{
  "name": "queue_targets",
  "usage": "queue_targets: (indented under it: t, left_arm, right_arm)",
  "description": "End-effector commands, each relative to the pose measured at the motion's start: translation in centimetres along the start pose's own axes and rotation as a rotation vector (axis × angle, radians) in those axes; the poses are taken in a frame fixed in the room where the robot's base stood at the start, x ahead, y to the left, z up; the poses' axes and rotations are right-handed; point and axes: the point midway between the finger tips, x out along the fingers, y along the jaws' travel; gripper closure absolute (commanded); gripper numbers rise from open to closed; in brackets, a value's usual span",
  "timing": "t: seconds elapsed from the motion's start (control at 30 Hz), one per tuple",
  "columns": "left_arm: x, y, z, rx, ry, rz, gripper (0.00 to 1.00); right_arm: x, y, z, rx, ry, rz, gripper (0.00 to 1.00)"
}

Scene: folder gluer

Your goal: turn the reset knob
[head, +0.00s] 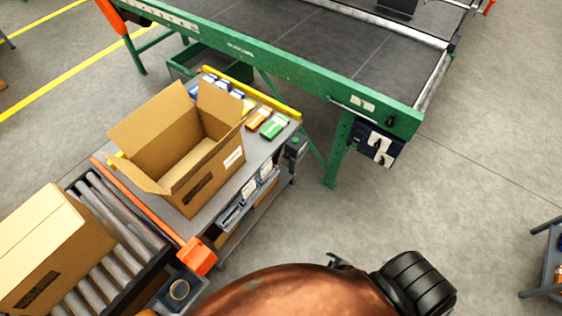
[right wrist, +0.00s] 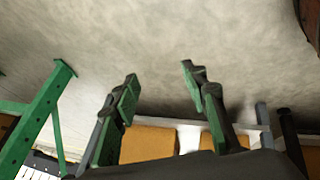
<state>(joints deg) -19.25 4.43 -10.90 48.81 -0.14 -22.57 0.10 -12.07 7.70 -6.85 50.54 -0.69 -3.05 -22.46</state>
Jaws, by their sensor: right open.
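I cannot tell for certain which part is the reset knob. A dark blue box (head: 392,156) with white tags hangs at the near end of the green conveyor frame. A small grey box with a green button (head: 296,141) is at the bench's right corner. A grey box with a round dial-like part (head: 179,290) is at the lower left. My right gripper (right wrist: 160,92) is open and empty in the right wrist view, its two green-padded fingers apart over grey floor. In the head view, my arm mostly hides it. My left gripper is not in view.
An open carton (head: 185,185) stands on the grey bench. A closed carton (head: 50,250) sits on the roller conveyor (head: 118,218) at left. The green conveyor (head: 290,62) crosses the back. A green leg (right wrist: 35,120) shows in the right wrist view. Floor at centre right is clear.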

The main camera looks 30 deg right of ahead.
Motion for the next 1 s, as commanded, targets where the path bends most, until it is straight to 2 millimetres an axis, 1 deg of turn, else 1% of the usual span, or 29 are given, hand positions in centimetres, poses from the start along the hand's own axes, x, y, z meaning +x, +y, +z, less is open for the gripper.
queue_targets:
  t: [0.03,0.07,0.1,0.17,0.2,0.27,0.3,0.4,0.5,0.57,0.63,0.73,1.0]
  left_arm:
    - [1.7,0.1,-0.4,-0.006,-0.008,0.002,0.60]
    - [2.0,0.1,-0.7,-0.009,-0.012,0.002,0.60]
    - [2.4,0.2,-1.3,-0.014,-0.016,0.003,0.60]
    - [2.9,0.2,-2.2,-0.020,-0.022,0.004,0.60]
    - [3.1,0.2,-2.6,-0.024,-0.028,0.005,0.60]
    - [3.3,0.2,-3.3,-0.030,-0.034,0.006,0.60]
    - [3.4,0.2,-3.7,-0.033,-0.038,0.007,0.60]
    - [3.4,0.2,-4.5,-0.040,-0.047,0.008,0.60]
    - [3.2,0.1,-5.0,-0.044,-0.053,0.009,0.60]
    - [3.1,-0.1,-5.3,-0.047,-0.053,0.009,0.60]
    - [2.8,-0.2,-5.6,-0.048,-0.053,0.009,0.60]
    - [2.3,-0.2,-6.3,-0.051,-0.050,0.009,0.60]
    - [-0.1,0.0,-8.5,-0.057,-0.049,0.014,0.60]
  right_arm:
    - [2.3,3.6,-4.1,-0.094,0.094,0.069,0.59]
    - [2.8,6.0,-6.9,-0.157,0.149,0.116,0.59]
    - [3.1,9.0,-10.5,-0.242,0.218,0.183,0.59]
    - [2.8,13.3,-15.9,-0.369,0.314,0.295,0.59]
    - [2.1,16.1,-19.3,-0.450,0.368,0.373,0.59]
    - [0.7,19.6,-23.9,-0.564,0.436,0.492,0.59]
    - [-0.5,21.6,-26.5,-0.632,0.472,0.568,0.59]
    - [-3.7,25.4,-31.7,-0.770,0.534,0.739,0.59]
    - [-6.4,27.6,-35.0,-0.859,0.565,0.860,0.59]
    - [-7.4,28.3,-36.1,-0.890,0.573,0.904,0.59]
    - [-8.0,28.9,-37.1,-0.908,0.578,0.931,0.59]
    - [-7.7,29.4,-38.1,-0.913,0.581,0.939,0.59]
    - [-5.5,31.1,-41.2,-0.912,0.580,0.935,0.59]
